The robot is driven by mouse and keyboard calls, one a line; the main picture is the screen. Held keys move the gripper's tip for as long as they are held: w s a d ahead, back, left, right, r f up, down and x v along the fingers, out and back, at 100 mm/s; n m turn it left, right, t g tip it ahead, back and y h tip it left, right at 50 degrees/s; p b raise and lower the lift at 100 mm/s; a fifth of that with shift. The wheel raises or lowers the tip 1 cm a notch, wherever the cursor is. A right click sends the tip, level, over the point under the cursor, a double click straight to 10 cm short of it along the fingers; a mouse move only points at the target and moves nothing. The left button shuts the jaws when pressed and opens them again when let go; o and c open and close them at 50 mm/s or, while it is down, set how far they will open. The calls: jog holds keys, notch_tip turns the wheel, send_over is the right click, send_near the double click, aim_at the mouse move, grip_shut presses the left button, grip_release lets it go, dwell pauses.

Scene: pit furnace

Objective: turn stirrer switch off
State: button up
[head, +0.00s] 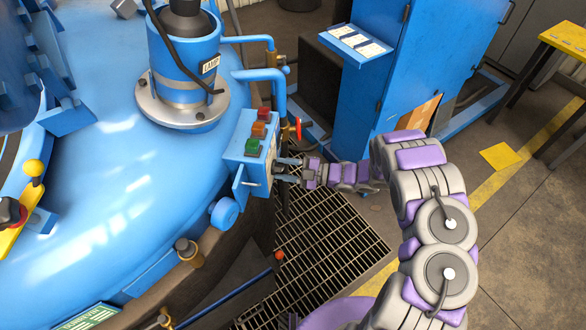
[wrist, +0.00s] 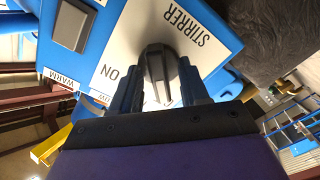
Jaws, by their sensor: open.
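The stirrer switch (wrist: 160,72) is a dark knob on a white plate (wrist: 203,22) lettered STIRRER and ON, seen close up in the wrist view. My gripper (wrist: 158,92) is open, with one blue finger on each side of the knob. I cannot tell whether the fingers touch it. In the head view my gripper (head: 284,169) is at the right side of the blue control box (head: 243,153). The knob itself cannot be made out there.
Red, orange and green buttons (head: 258,130) sit on top of the box, with a red handwheel (head: 298,128) just beyond. The large blue furnace lid (head: 110,190) fills the left. A floor grating (head: 325,245) lies below, and a blue cabinet (head: 435,65) stands behind.

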jog(key=s+d+p, duration=0.1)
jog(key=s+d, duration=0.2)
jog(key=d, duration=1.4)
jog(key=shift+p, duration=0.3)
